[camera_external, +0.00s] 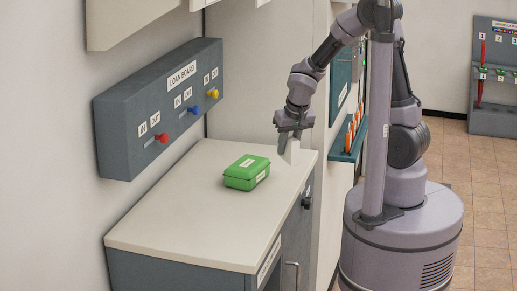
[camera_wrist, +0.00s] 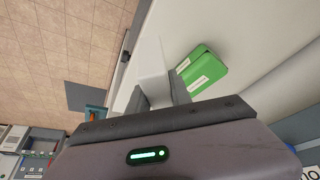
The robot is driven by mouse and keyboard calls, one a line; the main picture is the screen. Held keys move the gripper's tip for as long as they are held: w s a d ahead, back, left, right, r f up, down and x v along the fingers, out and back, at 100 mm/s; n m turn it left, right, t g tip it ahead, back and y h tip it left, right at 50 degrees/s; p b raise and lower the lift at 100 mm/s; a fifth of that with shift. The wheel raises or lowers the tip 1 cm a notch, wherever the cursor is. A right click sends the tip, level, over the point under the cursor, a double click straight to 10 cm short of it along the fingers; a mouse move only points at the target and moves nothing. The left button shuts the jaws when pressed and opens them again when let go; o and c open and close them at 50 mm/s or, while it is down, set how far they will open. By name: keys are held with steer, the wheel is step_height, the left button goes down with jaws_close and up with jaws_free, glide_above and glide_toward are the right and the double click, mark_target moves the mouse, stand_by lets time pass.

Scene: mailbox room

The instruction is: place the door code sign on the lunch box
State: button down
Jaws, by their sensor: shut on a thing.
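The green lunch box (camera_external: 246,172) sits shut on the pale counter top, with white labels on its lid and front. In the wrist view the lunch box (camera_wrist: 204,70) lies beyond my gripper and to its right. My gripper (camera_external: 288,133) is above the counter's far right corner, to the right of the lunch box. It is shut on a plain white upright piece (camera_external: 292,151), which I take to be the door code sign. The white piece also shows between the fingers in the wrist view (camera_wrist: 153,62). No writing on it can be read.
The loan board (camera_external: 160,100) with red, blue and yellow knobs is on the wall left of the counter (camera_external: 170,220). The counter is bare around the lunch box. A teal rack (camera_external: 350,135) with orange items is behind my arm.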

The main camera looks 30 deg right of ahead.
steer(key=shift+s+a+r+n, duration=0.3)
steer(key=shift+s+a+n, duration=0.1)
steer(key=shift+a+n, duration=0.3)
steer(key=p, duration=0.2)
glide_above(245, 161)
steer(key=s, duration=0.2)
steer(key=shift+w+f, duration=0.1)
steer(key=shift+f, duration=0.7)
step_height(245, 161, down, 4)
steer(key=shift+w+r+b, duration=0.1)
steer(key=shift+r+b, duration=0.05)
steer(key=shift+b, duration=0.7)
steer(key=shift+r, duration=0.1)
steer(key=shift+f, duration=0.2)
steer(key=c, duration=1.2)
jaws_free()
steer(key=shift+o, duration=0.2)
